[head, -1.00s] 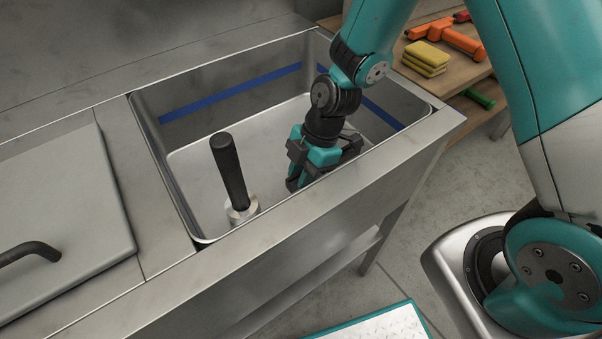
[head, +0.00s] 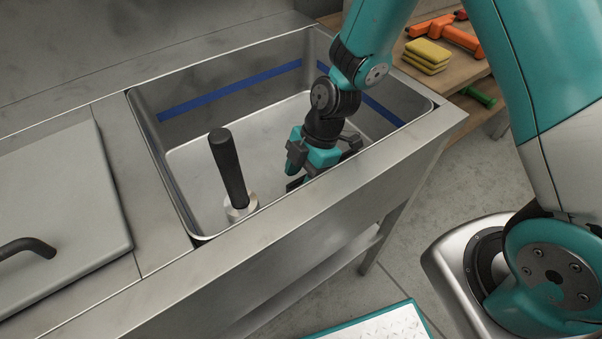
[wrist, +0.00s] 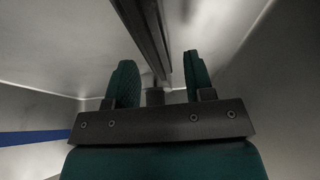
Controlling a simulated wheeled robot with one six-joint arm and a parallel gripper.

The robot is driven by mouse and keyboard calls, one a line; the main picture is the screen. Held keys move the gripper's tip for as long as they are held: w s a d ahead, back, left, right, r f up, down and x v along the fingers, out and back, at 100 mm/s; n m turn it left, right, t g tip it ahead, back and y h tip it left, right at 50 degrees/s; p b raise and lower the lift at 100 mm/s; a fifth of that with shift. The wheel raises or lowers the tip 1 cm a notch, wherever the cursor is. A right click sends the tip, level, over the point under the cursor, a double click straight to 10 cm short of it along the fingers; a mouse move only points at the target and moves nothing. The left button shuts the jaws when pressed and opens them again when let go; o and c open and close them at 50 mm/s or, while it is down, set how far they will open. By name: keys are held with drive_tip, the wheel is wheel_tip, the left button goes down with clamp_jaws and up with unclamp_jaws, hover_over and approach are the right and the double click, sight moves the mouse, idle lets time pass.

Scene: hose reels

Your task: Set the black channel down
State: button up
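The black channel (wrist: 147,32) is a long dark ribbed bar in the wrist view. It runs from the top edge down between the two teal fingers of my gripper (wrist: 159,78). The fingers stand apart, with a gap showing on each side of the bar, so the gripper looks open around it. In the head view my gripper (head: 308,178) is low in the steel basin (head: 215,238), its fingertips partly behind the front rim. Only a small dark bit of what may be the channel shows there. Its contact with the basin floor is hidden.
A black upright handle on a pale round base (head: 228,170) stands in the basin, left of my gripper. A grey lid (head: 60,200) covers the left side of the counter. Yellow sponges (head: 427,56) and an orange tool (head: 445,33) lie on a shelf at the right.

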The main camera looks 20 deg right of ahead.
drive_tip(key=p+v, duration=0.2)
drive_tip(key=v, duration=1.1)
drive_tip(key=s+a+r+m+t, duration=0.1)
drive_tip(key=s+a+r+m, duration=0.1)
drive_tip(key=s+r+m, duration=1.2)
drive_tip(key=shift+s+r+m, duration=0.3)
drive_tip(key=shift+s+r, duration=0.2)
drive_tip(key=shift+s, duration=0.65)
drive_tip(key=shift+c, duration=0.4)
drive_tip(key=shift+a, duration=0.15)
